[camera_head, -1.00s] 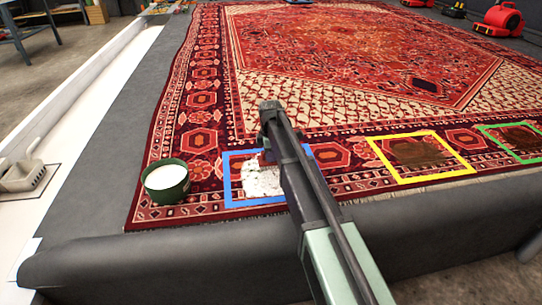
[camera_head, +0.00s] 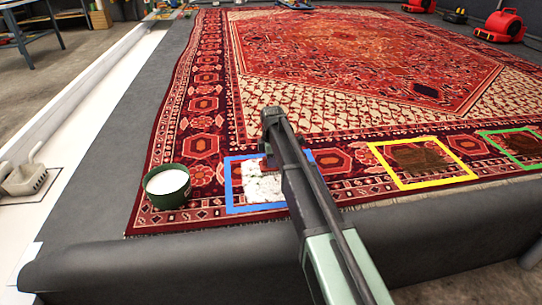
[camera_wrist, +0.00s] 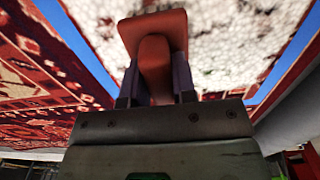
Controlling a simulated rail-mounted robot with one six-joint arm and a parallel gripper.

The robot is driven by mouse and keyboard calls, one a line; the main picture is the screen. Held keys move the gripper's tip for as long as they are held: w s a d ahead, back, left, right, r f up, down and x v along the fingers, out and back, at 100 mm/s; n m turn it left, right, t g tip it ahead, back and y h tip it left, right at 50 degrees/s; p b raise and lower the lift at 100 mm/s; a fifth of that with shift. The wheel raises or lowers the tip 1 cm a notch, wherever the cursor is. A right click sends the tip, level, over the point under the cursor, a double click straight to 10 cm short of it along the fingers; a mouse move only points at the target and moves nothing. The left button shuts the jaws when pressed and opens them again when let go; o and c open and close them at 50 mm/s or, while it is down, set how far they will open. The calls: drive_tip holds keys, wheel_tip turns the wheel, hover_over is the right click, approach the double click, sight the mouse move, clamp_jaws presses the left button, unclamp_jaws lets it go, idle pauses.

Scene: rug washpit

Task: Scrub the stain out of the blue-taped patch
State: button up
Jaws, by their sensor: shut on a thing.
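The blue-taped patch (camera_head: 232,183) is at the rug's near edge, left of centre in the head view. White foam (camera_head: 262,187) covers much of its inside, and any stain under it is hidden. In the wrist view the foam (camera_wrist: 230,45) fills the area between strips of blue tape (camera_wrist: 72,35). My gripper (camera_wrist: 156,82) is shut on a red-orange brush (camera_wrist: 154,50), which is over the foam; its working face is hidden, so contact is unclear. In the head view my arm hides most of the gripper and brush.
A green tub with white contents (camera_head: 167,187) stands on the rug left of the blue patch. Yellow-taped (camera_head: 375,158) and green-taped (camera_head: 497,145) patches with dark brown stains lie to the right. Red blowers (camera_head: 500,25) stand at the far right.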

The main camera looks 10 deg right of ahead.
drive_tip(key=shift+s, duration=5.35)
drive_tip(key=shift+r, duration=0.1)
drive_tip(key=shift+w, duration=7.15)
drive_tip(key=shift+a, duration=0.15)
